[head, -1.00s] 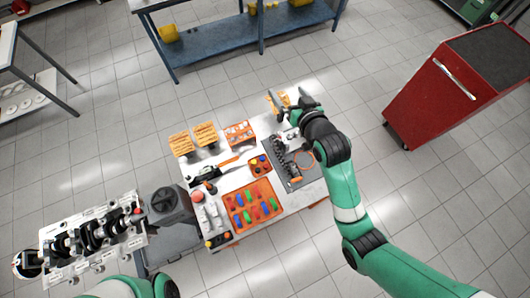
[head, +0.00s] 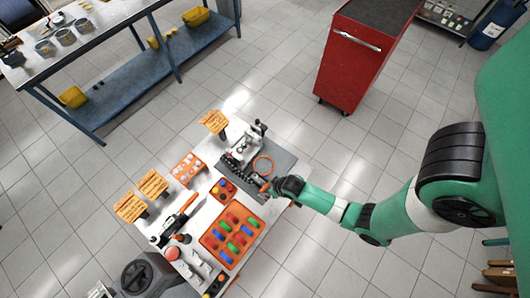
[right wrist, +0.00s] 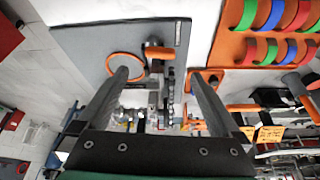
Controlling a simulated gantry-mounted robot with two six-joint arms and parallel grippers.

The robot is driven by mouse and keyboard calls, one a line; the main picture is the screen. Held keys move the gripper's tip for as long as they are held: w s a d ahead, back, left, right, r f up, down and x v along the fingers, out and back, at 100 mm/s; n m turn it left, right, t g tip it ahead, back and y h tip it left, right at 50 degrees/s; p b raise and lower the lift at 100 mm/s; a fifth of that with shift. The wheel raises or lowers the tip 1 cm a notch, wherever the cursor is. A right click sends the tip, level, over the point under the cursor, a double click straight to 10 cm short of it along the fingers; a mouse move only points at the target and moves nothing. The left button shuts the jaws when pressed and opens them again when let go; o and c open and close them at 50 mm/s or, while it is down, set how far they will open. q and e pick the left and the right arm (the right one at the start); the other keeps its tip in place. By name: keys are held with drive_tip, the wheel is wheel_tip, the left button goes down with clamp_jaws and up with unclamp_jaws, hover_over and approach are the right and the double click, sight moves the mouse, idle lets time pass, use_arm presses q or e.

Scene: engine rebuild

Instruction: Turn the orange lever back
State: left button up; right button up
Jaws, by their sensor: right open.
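The orange lever (head: 265,187) is at the near end of the grey mat (head: 284,160), beside the engine parts on the work table. In the right wrist view the lever (right wrist: 158,52) shows as a short orange handle, just beyond and between my fingertips. My right gripper (head: 275,187) is close to it at the mat's edge. In the right wrist view the right gripper (right wrist: 157,84) is open, with nothing held between its fingers. I cannot tell whether a finger touches the lever. My left gripper is out of view.
An orange ring (head: 263,166) lies on the mat near the lever. An orange tray (head: 207,239) of coloured pieces and a small bin (head: 213,191) of balls stand nearby on the table. A red cabinet (head: 350,70) stands apart on the floor.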

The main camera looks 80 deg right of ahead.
sight(265, 187)
drive_tip(key=b+x, duration=0.3)
drive_tip(key=x, duration=0.6)
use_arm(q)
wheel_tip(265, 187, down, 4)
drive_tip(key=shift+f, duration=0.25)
use_arm(e)
drive_tip(key=shift+r, duration=0.1)
drive_tip(key=shift+c, duration=0.2)
drive_tip(key=c, duration=1.3)
drive_tip(key=shift+c, duration=0.2)
